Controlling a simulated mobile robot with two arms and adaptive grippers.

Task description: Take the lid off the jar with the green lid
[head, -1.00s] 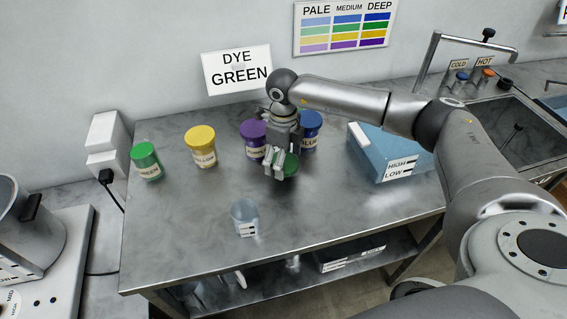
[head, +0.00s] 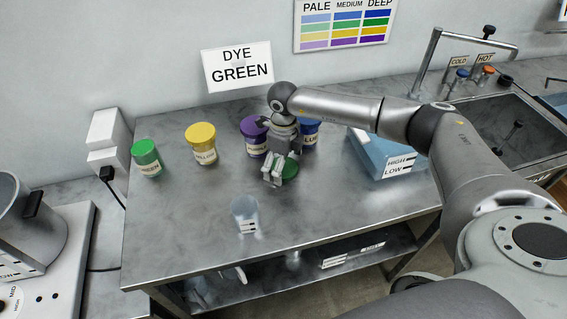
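The green-labelled jar (head: 148,160) stands upright at the left of the steel table. Its top shows green; at this size I cannot tell whether that is a lid or the contents. A separate round green lid (head: 290,168) is at my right gripper (head: 279,177), in front of the purple jar. My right gripper points down with its fingers at the lid's near left side and seems shut on it. The fingers hide part of the lid, and its contact with the table is unclear. My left gripper is out of view.
The yellow jar (head: 203,147), purple jar (head: 254,138) and blue jar (head: 309,133) stand in a row. A clear beaker (head: 245,215) stands near the front. A blue container (head: 385,155) is at right, before the sink. The table's middle left is clear.

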